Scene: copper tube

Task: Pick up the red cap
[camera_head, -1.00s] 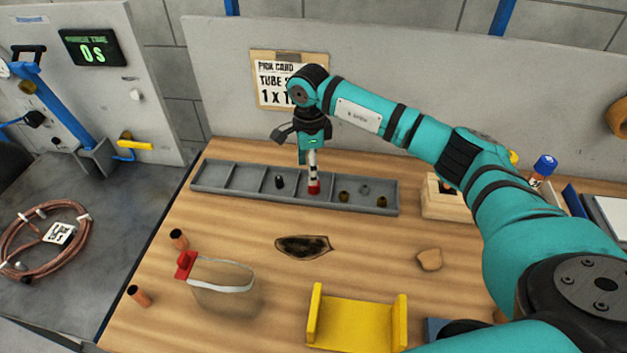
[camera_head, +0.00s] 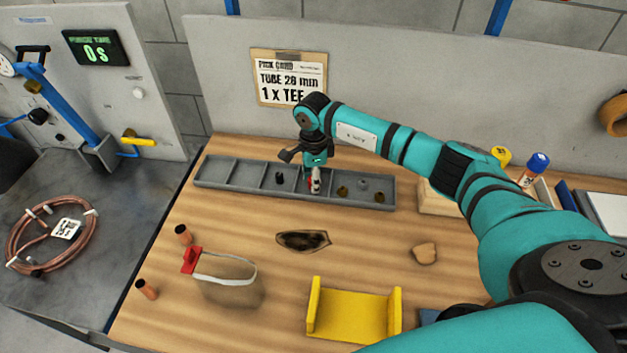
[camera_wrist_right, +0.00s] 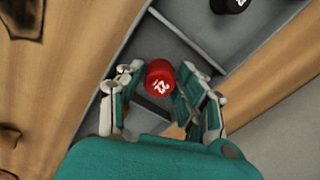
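The red cap (camera_wrist_right: 160,77) with white markings sits in a compartment of the grey divided tray (camera_head: 225,188). In the head view the cap (camera_head: 312,183) is partly hidden by my right gripper (camera_head: 314,178), which is lowered over that compartment. In the right wrist view the two fingers of my right gripper (camera_wrist_right: 158,82) stand on either side of the cap, with narrow gaps beside it; firm contact is not visible. My left gripper is not in view.
A black cap (camera_head: 279,177) is in the compartment to the left, and brassy fittings (camera_head: 342,192) lie to the right. Tray dividers are close to the fingers. A yellow cradle (camera_head: 352,312), a red-clipped pouch (camera_head: 226,280) and copper pieces (camera_head: 146,289) are nearer on the bench.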

